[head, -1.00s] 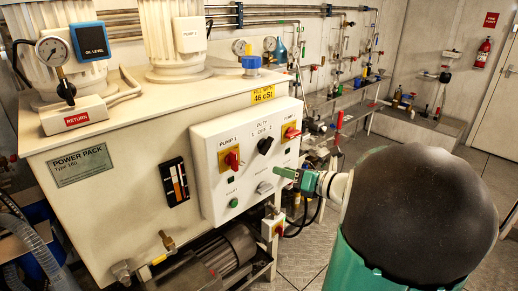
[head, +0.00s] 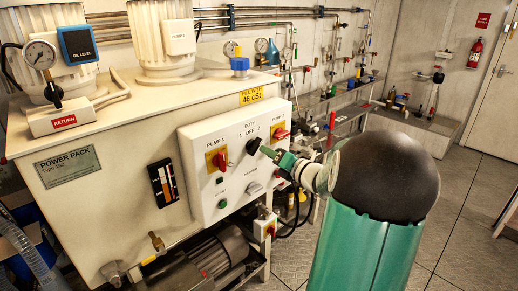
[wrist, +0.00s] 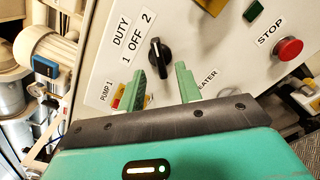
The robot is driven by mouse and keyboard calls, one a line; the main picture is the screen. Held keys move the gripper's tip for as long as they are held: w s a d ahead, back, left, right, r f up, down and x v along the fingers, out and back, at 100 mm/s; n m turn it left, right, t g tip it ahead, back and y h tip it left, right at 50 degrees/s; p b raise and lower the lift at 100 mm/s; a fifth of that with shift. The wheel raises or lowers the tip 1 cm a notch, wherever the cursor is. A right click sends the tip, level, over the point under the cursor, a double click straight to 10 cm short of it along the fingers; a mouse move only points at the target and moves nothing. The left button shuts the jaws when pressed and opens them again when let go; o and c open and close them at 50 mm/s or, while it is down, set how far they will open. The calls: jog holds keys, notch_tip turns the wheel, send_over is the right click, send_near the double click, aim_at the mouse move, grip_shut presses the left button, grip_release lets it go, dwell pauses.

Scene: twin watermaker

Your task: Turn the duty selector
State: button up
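The duty selector (wrist: 160,62) is a black rotary knob on the pale control panel, under the word DUTY and the marks 1, OFF and 2. Its bar seems to lean towards the 2 side in the wrist view; I cannot tell the exact setting. In the head view the selector (head: 253,146) sits at the panel's upper middle. My gripper (wrist: 164,80) is open, with green fingers either side of the knob's near end and an empty gap between them. In the head view my gripper (head: 271,153) is just right of the knob. Contact is not clear.
The panel (head: 205,200) also carries a red-on-yellow PUMP 1 switch (head: 218,160), another red switch (head: 280,132) and a green button (head: 222,203). A red stop button (wrist: 288,49) shows in the wrist view. A motor (head: 205,262) lies below. The floor at right is open.

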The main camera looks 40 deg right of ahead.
aim_at(258, 147)
jog(key=w, duration=0.5)
jog(key=shift+w+a, duration=0.1)
jog(key=shift+w, duration=0.1)
grip_shut()
